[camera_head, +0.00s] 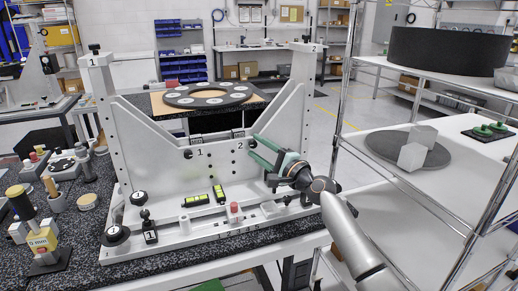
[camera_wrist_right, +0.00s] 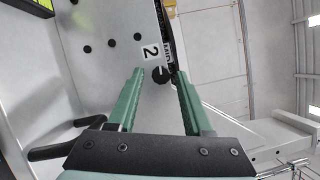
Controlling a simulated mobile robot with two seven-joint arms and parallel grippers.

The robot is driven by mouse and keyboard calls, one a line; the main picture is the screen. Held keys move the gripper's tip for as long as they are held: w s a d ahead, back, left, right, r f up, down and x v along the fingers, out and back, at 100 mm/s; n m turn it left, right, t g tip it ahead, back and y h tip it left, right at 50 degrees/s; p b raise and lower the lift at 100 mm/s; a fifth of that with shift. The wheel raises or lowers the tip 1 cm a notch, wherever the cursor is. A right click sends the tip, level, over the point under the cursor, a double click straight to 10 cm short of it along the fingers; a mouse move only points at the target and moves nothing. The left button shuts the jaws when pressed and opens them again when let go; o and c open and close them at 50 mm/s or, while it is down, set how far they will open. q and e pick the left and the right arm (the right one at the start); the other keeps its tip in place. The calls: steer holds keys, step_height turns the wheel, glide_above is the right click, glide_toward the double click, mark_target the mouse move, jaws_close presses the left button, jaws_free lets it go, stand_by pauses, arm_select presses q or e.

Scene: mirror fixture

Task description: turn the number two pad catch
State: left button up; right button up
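The number two pad catch is a small round black knob (camera_wrist_right: 160,74) with a pale mark on its face, beside the "2" label on the upright plate. In the head view the "2" label (camera_head: 240,146) is on the fixture's inner panel, and the fingertips largely cover the knob there. My right gripper (camera_head: 252,146) has green fingers and reaches in from the right. In the right wrist view the gripper (camera_wrist_right: 159,73) is open, with the knob between its fingertips. I see no contact and cannot tell the depth gap. My left gripper is not in view.
The grey fixture (camera_head: 150,165) stands on a speckled bench, with "1" and "2" posts. A matching "1" knob (camera_head: 188,154) sits left on the panel. Levels (camera_head: 195,200) and a red-topped piece (camera_head: 235,212) are on its base. A wire shelf (camera_head: 440,160) stands right.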

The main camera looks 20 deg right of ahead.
steer(key=shift+o, duration=0.4)
steer(key=shift+s+d, duration=0.15)
steer(key=shift+s, duration=0.05)
steer(key=v, duration=1.2)
